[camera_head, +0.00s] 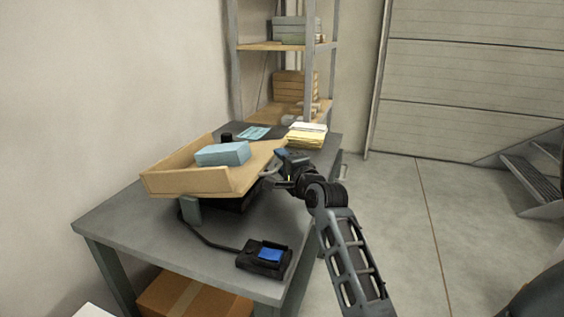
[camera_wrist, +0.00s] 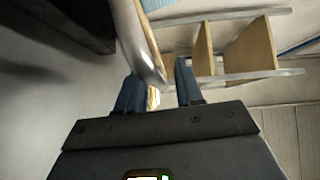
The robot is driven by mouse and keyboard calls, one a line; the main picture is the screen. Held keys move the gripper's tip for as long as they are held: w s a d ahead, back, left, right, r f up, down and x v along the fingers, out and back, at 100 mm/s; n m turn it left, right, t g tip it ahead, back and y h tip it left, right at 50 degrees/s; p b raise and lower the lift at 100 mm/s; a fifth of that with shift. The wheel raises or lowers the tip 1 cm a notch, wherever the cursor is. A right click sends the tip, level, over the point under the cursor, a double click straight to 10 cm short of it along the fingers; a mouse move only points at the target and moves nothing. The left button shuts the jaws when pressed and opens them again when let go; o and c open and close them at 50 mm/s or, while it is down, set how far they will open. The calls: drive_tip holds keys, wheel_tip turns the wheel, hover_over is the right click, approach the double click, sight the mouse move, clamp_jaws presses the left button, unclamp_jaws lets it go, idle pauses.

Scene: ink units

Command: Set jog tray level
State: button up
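The tan jog tray (camera_head: 182,181) sits on a dark base (camera_head: 232,204) on the grey table and looks tilted. A light blue block or paper stack (camera_head: 222,154) lies in it. A pale grey curved handle (camera_head: 270,170) shows at the tray's right side. My gripper (camera_head: 283,170) is at that side, by the handle. In the wrist view, the two blue fingers of my gripper (camera_wrist: 160,85) stand apart, with the rounded grey handle (camera_wrist: 146,48) reaching down between them. I cannot tell whether either finger touches it.
A black control box (camera_head: 265,258) with a blue screen sits at the table's front right, cabled to the base. Yellow and white paper stacks (camera_head: 306,135) lie at the back. A shelf rack (camera_head: 240,80) stands behind. Open floor (camera_head: 400,220) lies right of the table (camera_head: 150,235).

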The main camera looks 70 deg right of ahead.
clamp_jaws()
idle(0.3)
idle(0.3)
